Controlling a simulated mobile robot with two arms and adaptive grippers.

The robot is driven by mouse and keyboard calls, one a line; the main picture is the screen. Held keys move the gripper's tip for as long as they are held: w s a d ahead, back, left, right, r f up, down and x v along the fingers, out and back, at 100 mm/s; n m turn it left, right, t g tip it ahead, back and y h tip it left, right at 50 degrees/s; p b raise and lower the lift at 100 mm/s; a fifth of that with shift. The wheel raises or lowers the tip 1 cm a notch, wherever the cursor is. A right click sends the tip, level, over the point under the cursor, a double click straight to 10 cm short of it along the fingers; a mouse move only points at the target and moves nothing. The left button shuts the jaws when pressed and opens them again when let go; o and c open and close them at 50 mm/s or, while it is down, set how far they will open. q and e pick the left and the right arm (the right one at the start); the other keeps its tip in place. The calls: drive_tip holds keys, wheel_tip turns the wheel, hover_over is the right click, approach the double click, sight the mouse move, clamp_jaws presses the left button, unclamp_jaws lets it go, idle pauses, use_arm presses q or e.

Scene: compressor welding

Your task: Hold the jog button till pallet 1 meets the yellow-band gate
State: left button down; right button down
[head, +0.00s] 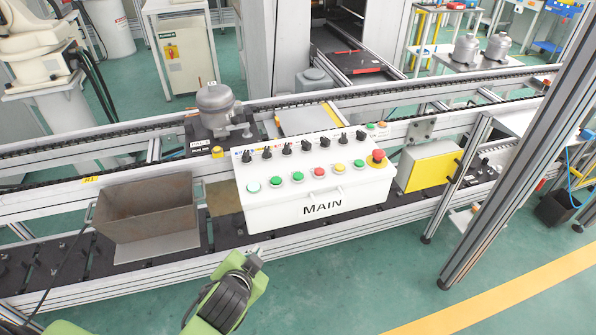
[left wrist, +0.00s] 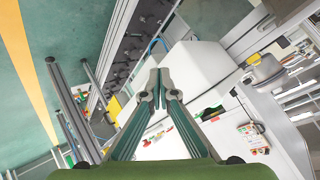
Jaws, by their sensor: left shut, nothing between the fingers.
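The white control box marked MAIN (head: 312,209) stands at the conveyor's front. Its sloped panel has a row of black knobs, coloured push buttons (head: 298,178) and a red mushroom button (head: 377,157); I cannot read which is the jog button. A black pallet (head: 203,145) carries a grey compressor (head: 216,103) on the rear line, left of the box. A small yellow block (head: 217,152) sits by it; I cannot tell whether it belongs to the gate. My left gripper (head: 256,253) is below and in front of the box, apart from it. Its fingers (left wrist: 159,82) are shut and empty. My right gripper is out of view.
A brown metal bin (head: 148,209) stands left of the box. A yellow-faced box (head: 431,167) is to the right. An aluminium post (head: 525,150) rises at the right. Green floor (head: 380,285) lies clear in front, with a yellow stripe (head: 510,295).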

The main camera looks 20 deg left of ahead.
use_arm(q)
drive_tip(key=w+d+r+m+t+h, duration=0.1)
drive_tip(key=w+d+r+m+t, duration=0.2)
drive_tip(key=r, duration=0.6)
drive_tip(key=w+r+m+t+h, duration=0.1)
drive_tip(key=w+r+m+t, duration=0.25)
drive_tip(key=r, duration=0.55)
drive_tip(key=w+d+r+m+t+h, duration=0.1)
drive_tip(key=w+d+r+m+t, duration=0.25)
drive_tip(key=r, duration=0.55)
drive_tip(key=w+d+r+m+t+h+p, duration=0.1)
drive_tip(key=d+r+m+h, duration=0.65)
drive_tip(key=r+m, duration=0.2)
drive_tip(key=d+f+m+g+h, duration=0.4)
drive_tip(key=d+m+g+h, duration=0.5)
drive_tip(key=m, duration=1)
drive_tip(key=w+a+f+m+g+y, duration=0.45)
drive_tip(key=w+a+f+y, duration=0.3)
drive_tip(key=f+y, duration=0.2)
drive_tip(key=w+a+f+y, duration=0.1)
drive_tip(key=a+y, duration=0.3)
drive_tip(key=a, duration=0.7)
drive_tip(key=shift+w+a+f+m+t+y, duration=0.2)
drive_tip(key=shift+w+f+m+t+y, duration=0.2)
drive_tip(key=shift+w, duration=0.5)
